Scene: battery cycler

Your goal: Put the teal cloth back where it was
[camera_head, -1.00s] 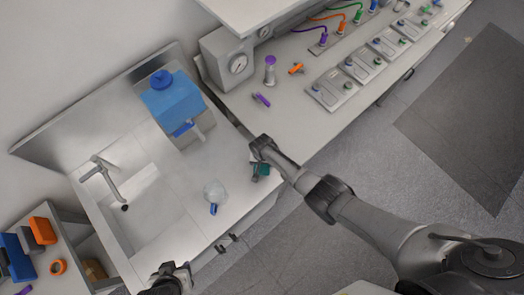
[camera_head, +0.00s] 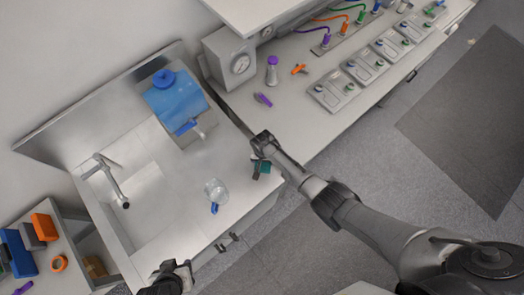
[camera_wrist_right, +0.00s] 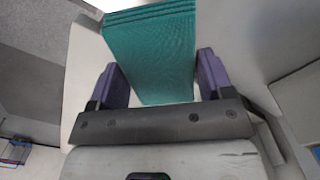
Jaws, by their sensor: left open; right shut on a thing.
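The folded teal cloth (camera_head: 264,167) is held by my right gripper (camera_head: 257,166) over the bench's front edge, right of the glass beaker. In the right wrist view the cloth (camera_wrist_right: 152,50) sits between the two purple fingers of my right gripper (camera_wrist_right: 160,82), its layered folds at the top of the picture. Whether the cloth touches the bench I cannot tell. My left gripper (camera_head: 184,271) is open and empty at the bottom of the head view, near the front of the sink bench.
A glass beaker (camera_head: 215,189) stands left of the cloth. A blue container with a tap (camera_head: 178,100) stands behind it, beside the sink (camera_head: 140,185). A purple clip (camera_head: 263,100), orange clip (camera_head: 299,69) and purple-capped bottle (camera_head: 272,70) stand or lie on the right bench.

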